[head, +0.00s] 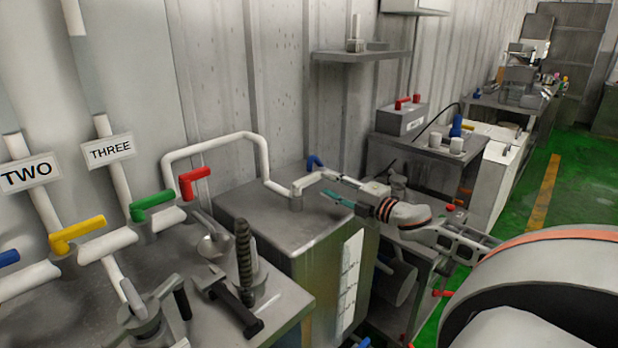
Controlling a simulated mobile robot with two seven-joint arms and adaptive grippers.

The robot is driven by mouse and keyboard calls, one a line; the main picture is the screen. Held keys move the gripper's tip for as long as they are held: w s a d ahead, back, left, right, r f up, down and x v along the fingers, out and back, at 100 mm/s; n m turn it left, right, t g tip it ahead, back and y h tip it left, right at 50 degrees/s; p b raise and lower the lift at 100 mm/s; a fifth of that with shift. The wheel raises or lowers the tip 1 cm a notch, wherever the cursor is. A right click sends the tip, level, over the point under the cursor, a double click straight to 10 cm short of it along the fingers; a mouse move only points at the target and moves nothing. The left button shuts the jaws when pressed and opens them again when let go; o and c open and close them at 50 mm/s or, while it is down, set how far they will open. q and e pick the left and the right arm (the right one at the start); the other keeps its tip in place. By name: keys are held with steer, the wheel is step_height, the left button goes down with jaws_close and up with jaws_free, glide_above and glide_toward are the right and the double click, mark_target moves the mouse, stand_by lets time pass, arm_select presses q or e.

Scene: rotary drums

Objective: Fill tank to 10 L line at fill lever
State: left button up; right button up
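The grey tank (270,212) is a box with a white scale strip (350,280) on its front side; the marks and any liquid level are too small to read. A white pipe (215,144) runs along the wall to a fitting on the tank top. A blue lever (315,162) stands up by that fitting; I cannot read a label naming it the fill lever. My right gripper (332,186) reaches in from the right, just right of the blue lever, fingers apart with nothing visible between them. I cannot tell whether a finger touches the lever. My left gripper is not in view.
Red (194,182), green (150,203) and yellow (77,233) valve levers stand on pipes at left, near TWO and THREE signs. A bench with a dark threaded rod (244,262) is in front. Another bench (425,150) stands behind my arm. Green floor (570,190) is clear at right.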

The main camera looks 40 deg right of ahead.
mark_target(316, 179)
steer(key=shift+w+a+b, duration=0.15)
steer(key=shift+w, duration=1.6)
steer(key=shift+w+a+b, duration=0.15)
steer(key=shift+w, duration=1.6)
steer(key=shift+f, duration=0.1)
jaws_close()
